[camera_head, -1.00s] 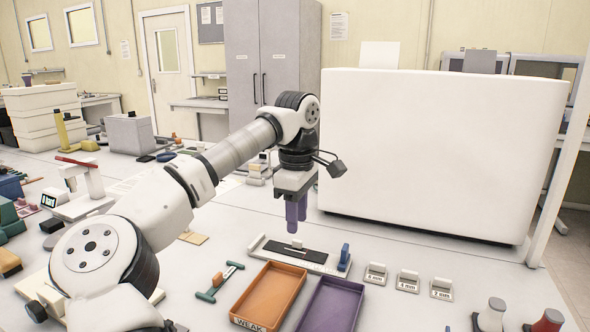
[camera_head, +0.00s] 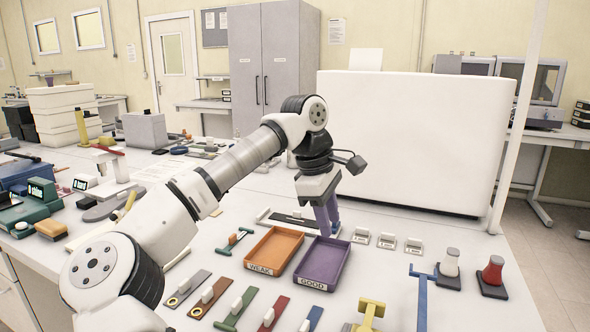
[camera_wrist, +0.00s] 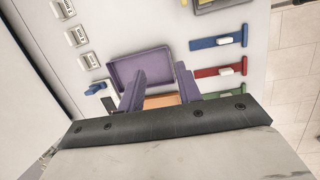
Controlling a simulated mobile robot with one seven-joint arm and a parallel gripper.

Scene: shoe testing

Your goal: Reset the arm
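My arm reaches out from the lower left in the head view, bent at the elbow and wrist. My gripper (camera_head: 328,222) points down above the bench, behind the purple tray. In the wrist view, the two purple fingers of my gripper (camera_wrist: 160,78) stand apart with nothing held between them. The gripper is open and empty. The bench surface below the fingertips is partly hidden by them in the head view.
An orange WEAK tray (camera_head: 262,268) and purple GOOD tray (camera_head: 313,284) lie in front of the gripper. A large white box (camera_head: 415,140) stands behind it. Coloured strips (camera_head: 236,309) and red (camera_head: 493,272) and white (camera_head: 450,265) weights occupy the front.

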